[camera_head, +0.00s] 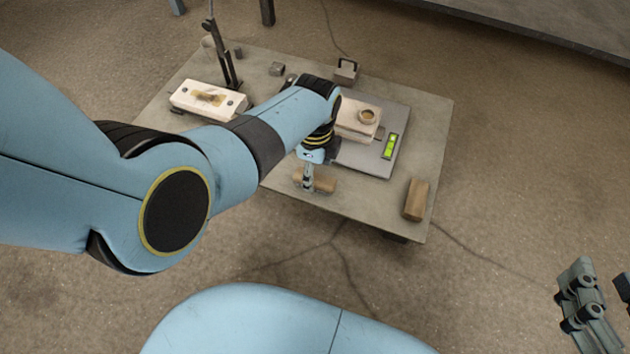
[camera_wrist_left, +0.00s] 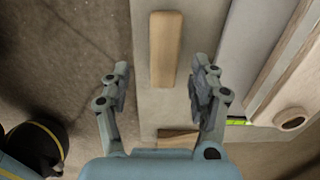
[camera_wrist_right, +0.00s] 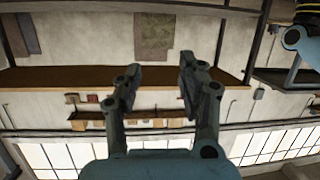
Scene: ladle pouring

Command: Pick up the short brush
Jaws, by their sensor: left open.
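Two small wooden pieces lie near the table's front edge, and no bristles show, so I cannot tell for sure which is the short brush. One wooden piece (camera_head: 325,185) lies under my left gripper (camera_head: 308,182); this bar (camera_wrist_left: 165,48) also shows in the left wrist view, upright in the picture. The other wooden block (camera_head: 415,200) is at the front right corner, and its end (camera_wrist_left: 178,138) shows low in the left wrist view. My left gripper (camera_wrist_left: 160,85) is open above the bar, with nothing between its fingers. My right gripper (camera_wrist_right: 157,78) is open and empty, away from the table.
A grey scale (camera_head: 366,158) with a green display (camera_head: 390,146) bears a pale block with a round recess (camera_head: 367,116). A white box (camera_head: 208,101) and a dark stand (camera_head: 222,60) are at the back left. My left arm hides the table's left part.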

